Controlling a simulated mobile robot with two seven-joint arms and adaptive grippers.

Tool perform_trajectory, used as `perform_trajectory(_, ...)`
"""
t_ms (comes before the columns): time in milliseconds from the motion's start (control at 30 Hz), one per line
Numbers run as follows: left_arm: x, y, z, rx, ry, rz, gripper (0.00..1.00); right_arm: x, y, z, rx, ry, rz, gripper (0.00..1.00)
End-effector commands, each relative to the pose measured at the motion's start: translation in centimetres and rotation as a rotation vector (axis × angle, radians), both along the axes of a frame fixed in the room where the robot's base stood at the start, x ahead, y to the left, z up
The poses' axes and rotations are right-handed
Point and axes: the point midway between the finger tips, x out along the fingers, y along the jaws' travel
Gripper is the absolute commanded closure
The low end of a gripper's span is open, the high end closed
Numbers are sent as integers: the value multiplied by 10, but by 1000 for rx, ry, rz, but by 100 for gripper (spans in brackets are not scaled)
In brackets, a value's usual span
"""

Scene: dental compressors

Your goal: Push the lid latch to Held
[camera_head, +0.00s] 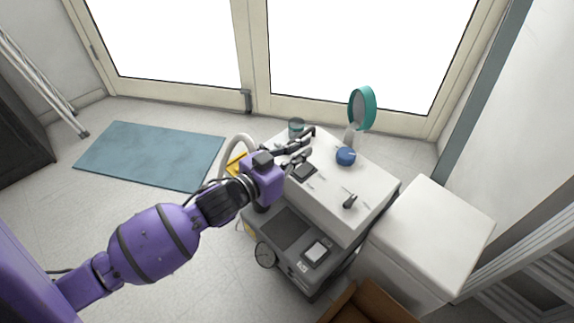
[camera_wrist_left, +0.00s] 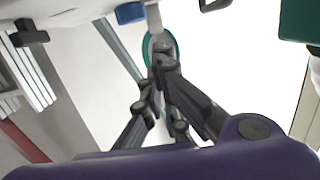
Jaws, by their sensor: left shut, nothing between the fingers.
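The white-topped compressor cart (camera_head: 372,190) stands right of centre in the head view. A teal round lid-like disc (camera_head: 362,108) stands raised at its back on a pale post. A blue knob (camera_head: 346,156) and a small black lever (camera_head: 350,201) are on the top; I cannot tell which part is the lid latch, and no Held label is readable. My left gripper (camera_head: 309,142) is over the left part of the top, shut and empty. In the left wrist view its fingers (camera_wrist_left: 160,58) overlap the teal disc (camera_wrist_left: 150,45). My right gripper is not in view.
A teal jar (camera_head: 296,127) stands at the back left of the top, close to my fingers. A white cabinet (camera_head: 440,225) stands right of the cart. A blue mat (camera_head: 150,155) lies on open floor at left.

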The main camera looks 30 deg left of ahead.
Motion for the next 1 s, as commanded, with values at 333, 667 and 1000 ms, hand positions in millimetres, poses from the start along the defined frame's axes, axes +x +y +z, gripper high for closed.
perform_trajectory(333, 14, -5, -39, -1, 3, 1, 100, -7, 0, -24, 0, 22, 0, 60)
perform_trajectory(667, 14, -5, -41, 0, 0, 0, 100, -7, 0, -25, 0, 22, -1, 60)
perform_trajectory(1000, 18, -7, -36, 23, 57, 0, 100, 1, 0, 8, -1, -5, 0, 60)
